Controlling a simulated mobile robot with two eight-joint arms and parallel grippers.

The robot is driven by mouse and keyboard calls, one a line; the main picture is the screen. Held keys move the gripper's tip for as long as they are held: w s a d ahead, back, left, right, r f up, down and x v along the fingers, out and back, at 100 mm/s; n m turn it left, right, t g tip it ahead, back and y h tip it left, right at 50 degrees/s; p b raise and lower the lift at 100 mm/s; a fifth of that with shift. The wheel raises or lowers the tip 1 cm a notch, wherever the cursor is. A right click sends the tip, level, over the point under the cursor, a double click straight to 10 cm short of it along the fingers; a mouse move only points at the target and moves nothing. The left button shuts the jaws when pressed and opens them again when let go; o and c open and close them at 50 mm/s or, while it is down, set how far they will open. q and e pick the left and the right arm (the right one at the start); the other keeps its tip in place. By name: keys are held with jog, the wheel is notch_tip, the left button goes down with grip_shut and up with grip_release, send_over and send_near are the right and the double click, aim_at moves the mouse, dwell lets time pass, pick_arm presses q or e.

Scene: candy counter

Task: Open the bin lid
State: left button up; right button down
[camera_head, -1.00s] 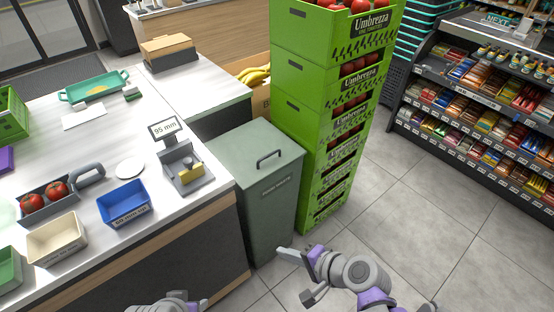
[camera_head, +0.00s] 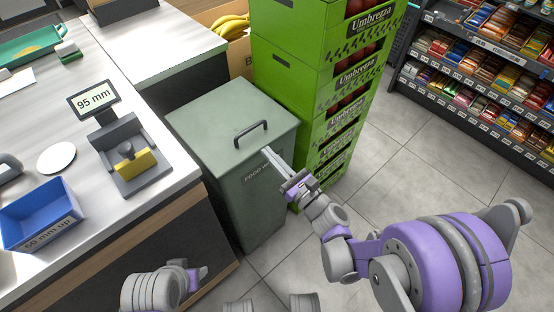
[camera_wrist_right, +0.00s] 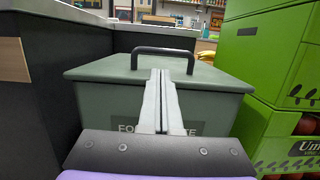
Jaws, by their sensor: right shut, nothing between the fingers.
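The grey-green bin (camera_head: 245,200) stands between the counter and the green crates. Its lid (camera_head: 205,105) lies flat and shut, with a dark bar handle (camera_head: 251,134) on top. My right gripper (camera_head: 266,151) is shut and empty, its fingertips near the lid's front edge, close to the handle. In the right wrist view the shut fingers (camera_wrist_right: 161,75) point at the handle (camera_wrist_right: 162,52) and cover part of the bin's label (camera_wrist_right: 185,129). I cannot tell whether they touch the lid. My left arm shows at the bottom left of the head view; its fingers are not clear.
A tall stack of green tomato crates (camera_head: 300,75) stands close on the bin's right. The counter (camera_head: 170,50), with a blue tray (camera_head: 40,212) and a measuring device (camera_head: 128,160), borders its left. Grey floor is open to the right, before the candy shelves (camera_head: 480,90).

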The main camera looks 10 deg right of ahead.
aim_at(258, 146)
jog(key=x, duration=0.5)
jog(key=shift+w+a, duration=0.1)
jog(key=shift+w, duration=0.1)
